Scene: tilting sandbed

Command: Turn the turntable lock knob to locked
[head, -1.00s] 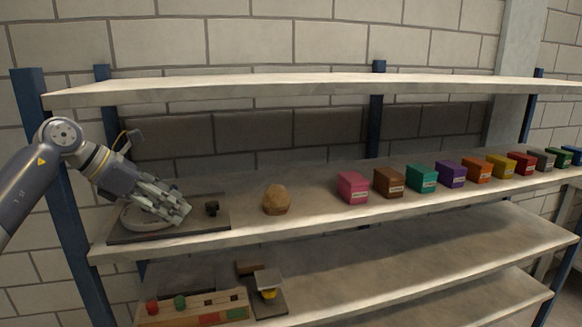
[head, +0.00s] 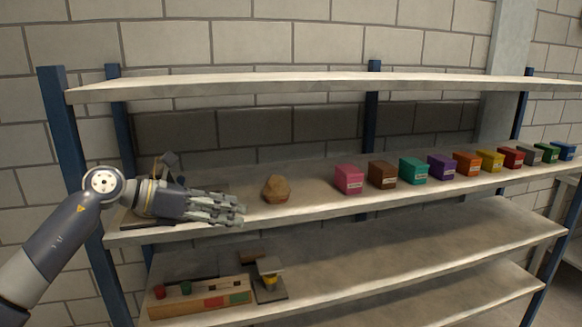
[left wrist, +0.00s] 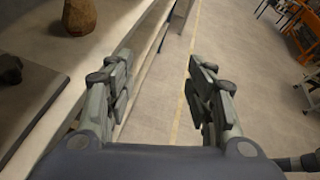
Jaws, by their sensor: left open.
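The turntable's dark base (head: 150,221) sits at the left end of the middle shelf, mostly hidden behind my left arm and hand. In the left wrist view, its plate (left wrist: 32,103) and a small dark knob (left wrist: 10,68) show at the left edge. The knob is hidden in the head view, and I cannot tell its setting. My left gripper (head: 240,209) is open and empty, pointing right along the shelf's front edge. In the left wrist view, its fingers (left wrist: 160,66) are apart over the floor, right of the knob. My right gripper is not in view.
A brown rock (head: 276,189) stands on the middle shelf (head: 315,194), just beyond my fingertips. Several coloured boxes, starting with a pink one (head: 349,179), line the shelf farther right. A wooden box (head: 200,297) sits on the shelf below. The upper shelf (head: 300,87) is bare.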

